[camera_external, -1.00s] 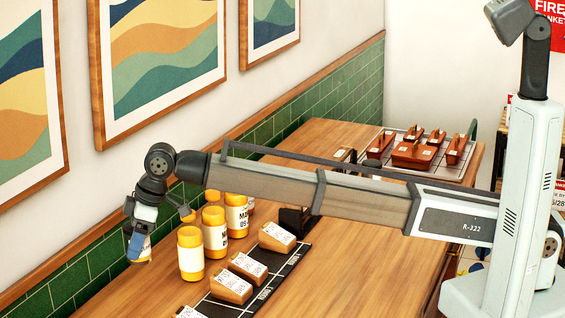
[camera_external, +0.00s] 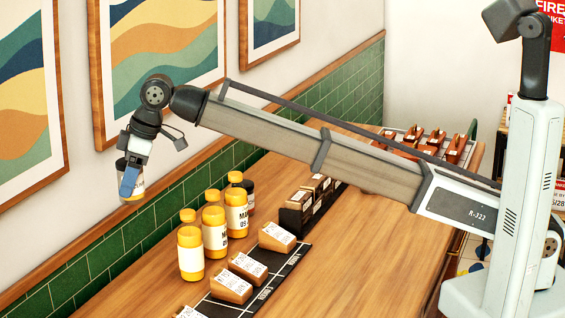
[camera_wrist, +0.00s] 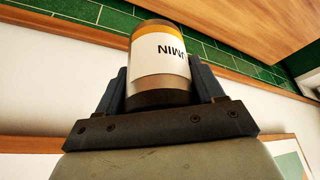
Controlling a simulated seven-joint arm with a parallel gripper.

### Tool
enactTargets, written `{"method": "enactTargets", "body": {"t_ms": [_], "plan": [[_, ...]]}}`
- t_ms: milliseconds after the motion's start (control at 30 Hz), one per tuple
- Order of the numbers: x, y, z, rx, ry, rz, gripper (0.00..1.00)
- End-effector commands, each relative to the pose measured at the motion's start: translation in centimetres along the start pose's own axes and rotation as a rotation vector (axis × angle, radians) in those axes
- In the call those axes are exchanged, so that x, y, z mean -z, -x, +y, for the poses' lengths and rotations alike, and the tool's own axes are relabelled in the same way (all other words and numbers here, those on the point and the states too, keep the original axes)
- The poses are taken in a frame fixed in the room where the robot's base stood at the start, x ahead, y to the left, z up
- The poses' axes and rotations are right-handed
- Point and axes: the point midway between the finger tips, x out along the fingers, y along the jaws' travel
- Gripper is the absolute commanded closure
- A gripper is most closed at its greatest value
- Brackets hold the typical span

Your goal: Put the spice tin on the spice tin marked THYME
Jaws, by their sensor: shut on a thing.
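My gripper (camera_external: 131,185) is shut on a spice tin (camera_external: 137,191) and holds it in the air near the tiled wall, at the left. In the wrist view the held tin (camera_wrist: 160,75) sits between the two fingers of my gripper (camera_wrist: 162,82). It has an orange-yellow band and a white label, upside down in that view, with letters ending in "MIN". Yellow-topped tins with white labels (camera_external: 190,258) (camera_external: 214,238) (camera_external: 236,217) stand on the table below and to the right. One label starts with "MA". I cannot read THYME on any tin.
Small brown blocks with white labels (camera_external: 229,287) stand on a dark grid mat (camera_external: 262,298). A dark box (camera_external: 294,219) and brown containers (camera_external: 436,143) are farther back. A green tiled wall (camera_external: 110,265) borders the table. Bare wood lies to the right.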

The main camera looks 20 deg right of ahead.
Motion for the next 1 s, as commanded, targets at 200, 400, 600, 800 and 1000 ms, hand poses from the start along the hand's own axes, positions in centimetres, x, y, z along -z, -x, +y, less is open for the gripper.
{"method": "enactTargets", "body": {"t_ms": [200, 400, 600, 800, 1000], "plan": [[-0.6, 2.2, 2.1, -0.009, -0.023, -0.001, 0.68], [-3.0, 3.4, 6.3, -0.029, -0.07, 0.001, 0.68], [-7.1, 5.4, 12.5, -0.059, -0.144, 0.0, 0.68], [-12.4, 7.9, 19.0, -0.096, -0.23, 0.001, 0.68], [-18.1, 10.4, 24.8, -0.131, -0.317, 0.0, 0.68]]}}
